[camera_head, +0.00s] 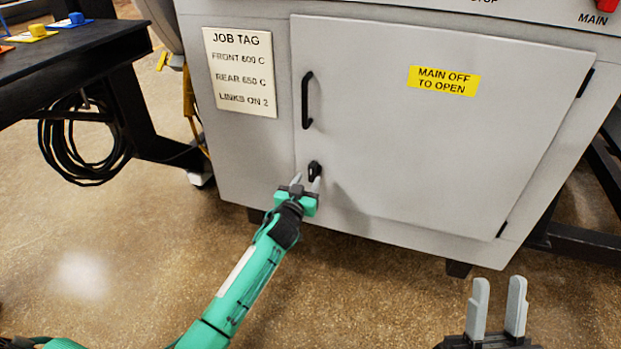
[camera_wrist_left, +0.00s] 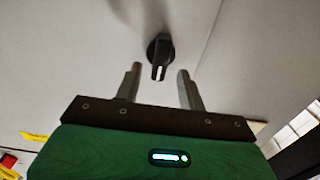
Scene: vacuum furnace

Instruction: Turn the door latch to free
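The door latch (camera_head: 314,170) is a small black knob on the grey cabinet door (camera_head: 400,140), low near its left edge and below the black handle. The latch also shows in the left wrist view (camera_wrist_left: 158,56), with a pale mark on its lower part. My left gripper (camera_head: 306,182) is open just in front of the latch; in the left wrist view its fingertips (camera_wrist_left: 160,70) stand to either side of the latch's lower end, not visibly touching it. My right gripper (camera_head: 499,295) is open and empty at the lower right, away from the door.
A black vertical handle (camera_head: 307,100) stands out from the door above the latch. A job tag (camera_head: 240,72) is on the panel to the left, and a yellow label (camera_head: 444,81) is on the door. A dark table (camera_head: 70,50) with a hanging cable coil (camera_head: 85,140) stands at left. The floor in front is clear.

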